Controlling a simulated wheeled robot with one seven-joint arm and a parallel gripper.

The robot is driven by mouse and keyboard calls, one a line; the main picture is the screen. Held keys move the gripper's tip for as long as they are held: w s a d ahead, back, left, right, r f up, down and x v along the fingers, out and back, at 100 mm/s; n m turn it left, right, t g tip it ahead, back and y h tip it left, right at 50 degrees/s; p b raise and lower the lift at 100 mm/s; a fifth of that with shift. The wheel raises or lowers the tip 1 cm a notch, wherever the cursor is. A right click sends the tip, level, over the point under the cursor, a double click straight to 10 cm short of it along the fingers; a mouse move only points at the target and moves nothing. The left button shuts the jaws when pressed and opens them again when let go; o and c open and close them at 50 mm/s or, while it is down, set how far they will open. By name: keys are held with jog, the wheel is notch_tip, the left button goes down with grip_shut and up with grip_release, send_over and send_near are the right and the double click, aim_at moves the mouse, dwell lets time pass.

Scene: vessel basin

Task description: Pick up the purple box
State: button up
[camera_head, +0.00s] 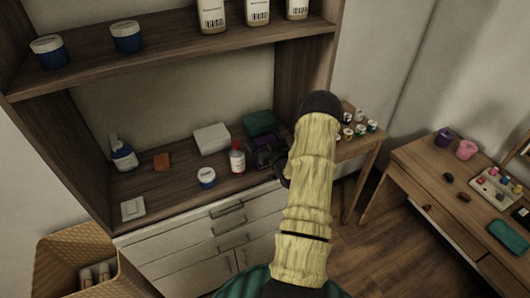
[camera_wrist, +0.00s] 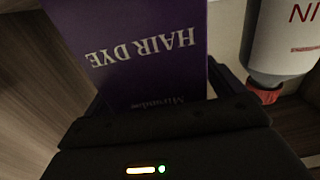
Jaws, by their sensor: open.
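The purple box (camera_wrist: 135,45), printed "HAIR DYE", fills the upper middle of the wrist view, its lettering upside down there. My gripper (camera_wrist: 160,95) is open, with its dark fingers on either side of the box's near end. I cannot tell whether either finger touches it. In the head view a small part of the purple box (camera_head: 264,141) shows on the cabinet counter. There my gripper (camera_head: 268,157) is a dark shape beside it, partly hidden by my arm.
A white bottle with a red cap (camera_wrist: 285,45) stands close right of my gripper in the wrist view. A dark green box (camera_head: 259,123) lies behind the purple box. An upper shelf (camera_head: 180,56) overhangs the counter.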

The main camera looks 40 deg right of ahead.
jog(key=c, duration=1.2)
jog(key=shift+o, duration=0.2)
jog(key=shift+r+b, duration=1.4)
jog(key=shift+r, duration=3.65)
